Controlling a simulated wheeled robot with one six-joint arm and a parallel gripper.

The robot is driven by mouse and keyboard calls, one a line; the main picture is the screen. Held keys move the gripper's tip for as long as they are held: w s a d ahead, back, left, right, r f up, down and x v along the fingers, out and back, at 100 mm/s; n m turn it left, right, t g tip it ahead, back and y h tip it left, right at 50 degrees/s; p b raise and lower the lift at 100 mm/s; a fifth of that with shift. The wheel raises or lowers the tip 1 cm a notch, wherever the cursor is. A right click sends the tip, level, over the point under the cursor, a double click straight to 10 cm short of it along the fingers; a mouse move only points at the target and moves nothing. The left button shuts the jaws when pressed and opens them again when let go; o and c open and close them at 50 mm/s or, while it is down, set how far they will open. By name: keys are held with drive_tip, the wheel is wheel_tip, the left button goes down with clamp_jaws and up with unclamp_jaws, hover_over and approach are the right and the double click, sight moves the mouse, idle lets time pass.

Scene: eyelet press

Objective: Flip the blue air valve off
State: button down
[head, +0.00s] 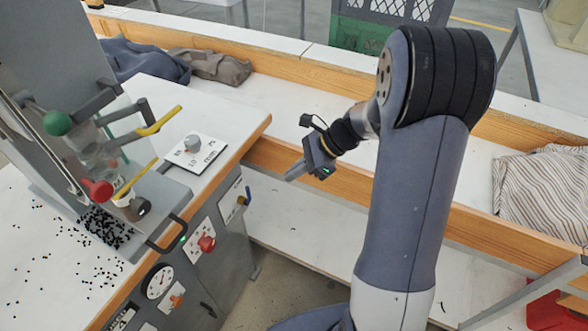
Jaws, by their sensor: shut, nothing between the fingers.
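The blue air valve (248,193) is a small blue lever on a pale plate at the right end of the grey cabinet front, below the tabletop edge. It looks small, and I cannot tell its exact setting. My gripper (290,178) is shut and empty. It hangs to the right of the valve in the picture and points left and down, apart from the lever with a visible gap.
The press has yellow guard bars (158,121). A dial plate (194,152) lies on the tabletop. Black eyelets are scattered left.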

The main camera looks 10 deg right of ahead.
sight(248, 196)
drive_tip(key=a+f, duration=0.4)
drive_tip(key=a, duration=0.4)
drive_tip(key=shift+w+a+f, duration=0.2)
drive_tip(key=shift+w+a, duration=0.05)
drive_tip(key=shift+w, duration=0.05)
drive_tip(key=shift+s+b, duration=0.1)
drive_tip(key=shift+b, duration=0.3)
